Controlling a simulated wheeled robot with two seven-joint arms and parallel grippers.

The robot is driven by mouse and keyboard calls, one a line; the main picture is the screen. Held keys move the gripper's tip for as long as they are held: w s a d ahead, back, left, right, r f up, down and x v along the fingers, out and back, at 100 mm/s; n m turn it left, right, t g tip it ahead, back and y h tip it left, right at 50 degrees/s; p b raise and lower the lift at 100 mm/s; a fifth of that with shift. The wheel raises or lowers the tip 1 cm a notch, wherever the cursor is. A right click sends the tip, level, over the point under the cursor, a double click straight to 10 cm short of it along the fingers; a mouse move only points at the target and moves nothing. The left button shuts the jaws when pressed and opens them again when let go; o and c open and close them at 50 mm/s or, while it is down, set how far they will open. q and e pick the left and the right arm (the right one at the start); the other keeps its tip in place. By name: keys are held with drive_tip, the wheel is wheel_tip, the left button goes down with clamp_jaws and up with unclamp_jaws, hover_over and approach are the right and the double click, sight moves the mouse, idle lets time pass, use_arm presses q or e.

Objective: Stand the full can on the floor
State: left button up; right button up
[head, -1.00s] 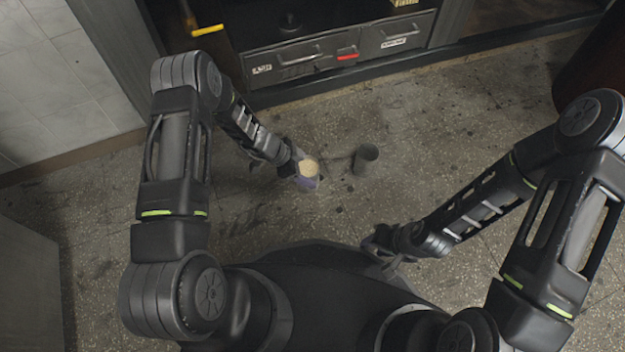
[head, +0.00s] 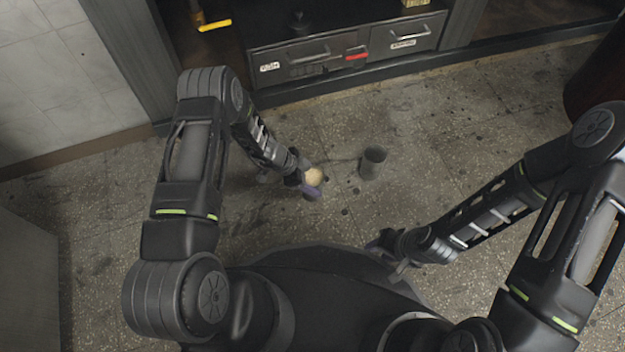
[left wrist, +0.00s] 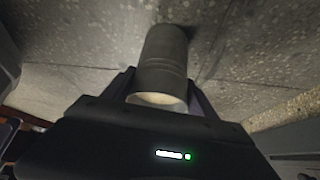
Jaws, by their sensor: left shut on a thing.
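The full can (head: 314,176) shows a pale, grainy fill in its open top and looks upright in the head view. My left gripper (head: 310,186) is shut on it, with a finger on either side. In the left wrist view the can (left wrist: 162,62) is a grey ribbed cylinder between the fingers (left wrist: 158,92), with the pale fill at its near end. Its far end is close to the floor, with a dark shadow beside it; I cannot tell whether it touches. My right gripper (head: 384,250) is low at my base's front edge, its fingers too small to read.
A dark grey can (head: 373,164) stands on the speckled floor (head: 440,140) just right of the held can. A drawer unit (head: 340,55) is at the back, with a wall at left. Floor to the right of the cans is clear.

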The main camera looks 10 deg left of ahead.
use_arm(q)
drive_tip(key=shift+f, duration=0.15)
drive_tip(key=o, duration=1.9)
drive_tip(key=shift+a+r, duration=0.15)
drive_tip(key=shift+r, duration=0.3)
drive_tip(key=p+v, duration=0.4)
drive_tip(key=v, duration=0.7)
drive_tip(key=shift+s+a+r, duration=0.1)
drive_tip(key=shift+s+r, duration=0.05)
